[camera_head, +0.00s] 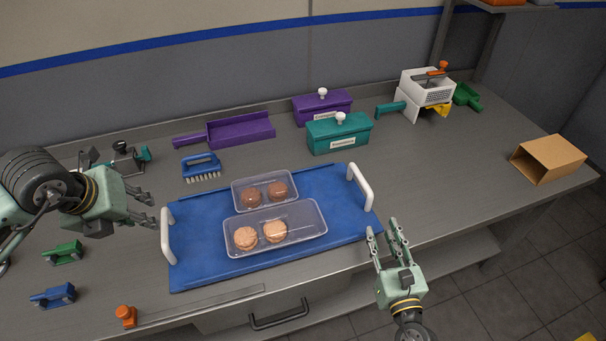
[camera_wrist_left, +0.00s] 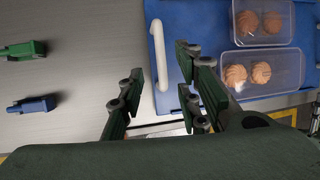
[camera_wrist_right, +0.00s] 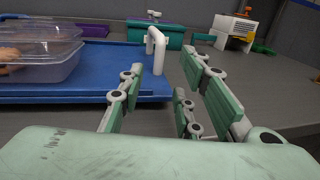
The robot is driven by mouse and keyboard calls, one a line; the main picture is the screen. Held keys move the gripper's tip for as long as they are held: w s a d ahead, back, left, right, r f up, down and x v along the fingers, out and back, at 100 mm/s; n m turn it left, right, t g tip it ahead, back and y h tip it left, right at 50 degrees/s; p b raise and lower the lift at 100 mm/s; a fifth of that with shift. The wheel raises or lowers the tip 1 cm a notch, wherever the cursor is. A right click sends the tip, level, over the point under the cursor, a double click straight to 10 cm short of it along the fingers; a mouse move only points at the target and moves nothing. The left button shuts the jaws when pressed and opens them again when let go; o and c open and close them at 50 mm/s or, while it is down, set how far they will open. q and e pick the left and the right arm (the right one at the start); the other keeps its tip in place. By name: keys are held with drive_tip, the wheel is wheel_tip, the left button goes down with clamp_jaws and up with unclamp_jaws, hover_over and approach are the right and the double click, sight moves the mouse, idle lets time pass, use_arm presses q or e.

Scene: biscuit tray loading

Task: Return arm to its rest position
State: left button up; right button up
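My left gripper (camera_head: 146,207) is open and empty, beside the left handle of the blue tray (camera_head: 194,272). In the left wrist view its fingers (camera_wrist_left: 160,95) are spread, with nothing between them. My right gripper (camera_head: 388,236) is open and empty, in front of the tray's right end, near the counter's front edge. In the right wrist view its fingers (camera_wrist_right: 160,95) are apart. On the tray, a front clear container (camera_head: 296,238) and a rear clear container (camera_head: 238,193) each hold two round biscuits.
Purple (camera_head: 322,104) and teal (camera_head: 338,133) lidded boxes stand at the back. A blue brush (camera_head: 201,167) lies behind the tray. Green (camera_head: 63,252) and blue (camera_head: 53,296) small tools lie at the left. An open cardboard box (camera_head: 547,159) sits at the right; the counter between it and the tray is clear.

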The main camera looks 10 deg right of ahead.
drive_tip(key=shift+s, duration=0.5)
